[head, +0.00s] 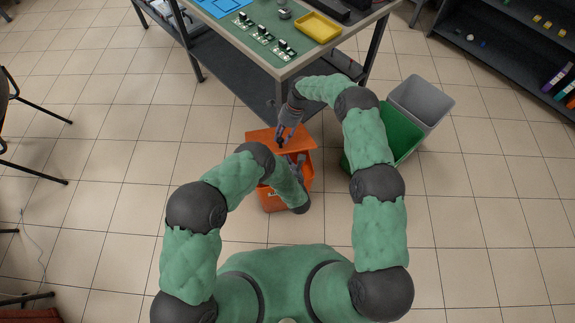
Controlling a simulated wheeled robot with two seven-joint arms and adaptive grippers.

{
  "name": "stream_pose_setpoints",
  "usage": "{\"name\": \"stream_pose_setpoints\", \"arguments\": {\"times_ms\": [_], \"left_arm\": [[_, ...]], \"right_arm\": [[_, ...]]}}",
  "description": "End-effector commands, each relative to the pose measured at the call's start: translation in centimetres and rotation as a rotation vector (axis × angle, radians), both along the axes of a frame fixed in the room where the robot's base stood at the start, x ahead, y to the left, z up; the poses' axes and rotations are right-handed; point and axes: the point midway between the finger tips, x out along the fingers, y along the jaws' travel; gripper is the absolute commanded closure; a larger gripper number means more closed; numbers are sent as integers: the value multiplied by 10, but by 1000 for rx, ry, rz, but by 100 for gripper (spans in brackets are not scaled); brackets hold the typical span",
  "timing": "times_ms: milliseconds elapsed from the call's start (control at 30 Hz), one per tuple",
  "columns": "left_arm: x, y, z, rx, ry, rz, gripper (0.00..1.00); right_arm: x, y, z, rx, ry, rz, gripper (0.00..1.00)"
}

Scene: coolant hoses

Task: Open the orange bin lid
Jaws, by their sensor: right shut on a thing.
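The orange bin (273,203) stands on the floor in front of me, in the middle of the head view. Its orange lid (260,138) shows as a flat panel at the bin's far side, apart from the near rim, with part of the opening showing. My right gripper (281,141) comes down from above and is shut on a small dark part at the lid, apparently its handle. My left forearm crosses over the bin and hides much of its body. My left gripper (297,163) is partly hidden at the bin's opening; its fingers are too small to read.
A workbench (281,72) with a dark lower shelf stands just beyond the bin. A green bin (402,137) and a grey bin (424,101) stand to the right, beside my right arm. A dark shelf is at the upper right.

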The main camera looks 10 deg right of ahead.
Motion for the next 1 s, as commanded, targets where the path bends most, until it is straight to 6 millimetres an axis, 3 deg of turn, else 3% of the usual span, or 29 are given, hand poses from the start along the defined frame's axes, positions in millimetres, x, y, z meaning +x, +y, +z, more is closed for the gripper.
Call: {"name": "stream_pose_setpoints", "arguments": {"times_ms": [33, 367, 967, 1000], "left_arm": [[1, 0, 0, 0, 0, 0, 100], [1, 0, 1, 0, 1, 0, 100], [13, 0, 20, -8, 49, 2, 100], [14, 0, 20, -8, 48, 2, 100]], "right_arm": [[10, -5, -1, -5, -32, -14, 100], [10, -5, -1, -5, -32, -14, 100], [9, -5, -2, -5, -28, -13, 100], [9, -5, -3, -5, -27, -13, 62]]}}
